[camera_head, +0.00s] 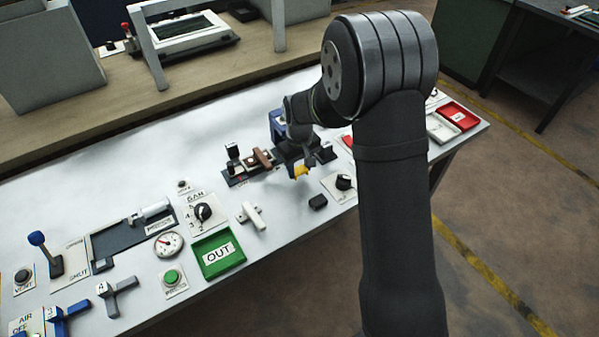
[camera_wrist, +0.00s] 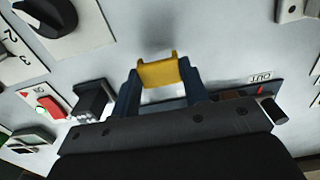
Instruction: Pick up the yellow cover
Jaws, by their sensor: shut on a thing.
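The yellow cover (camera_wrist: 160,74) is a small bent piece with raised ends, between the two blue fingers of my gripper (camera_wrist: 160,85) in the wrist view. My gripper is shut on it. In the head view the yellow cover (camera_head: 300,171) shows small below my gripper (camera_head: 296,160), over the white panel (camera_head: 285,222). My arm hides part of the panel behind it. I cannot tell exactly how high the cover is above the panel.
A fixture with a brown block (camera_head: 263,158) stands just left of my gripper. A black knob (camera_head: 344,182) is to the right and a small black block (camera_head: 318,202) is in front. A green OUT tray (camera_head: 218,253) lies further left. Red and white trays (camera_head: 459,117) are at the far right.

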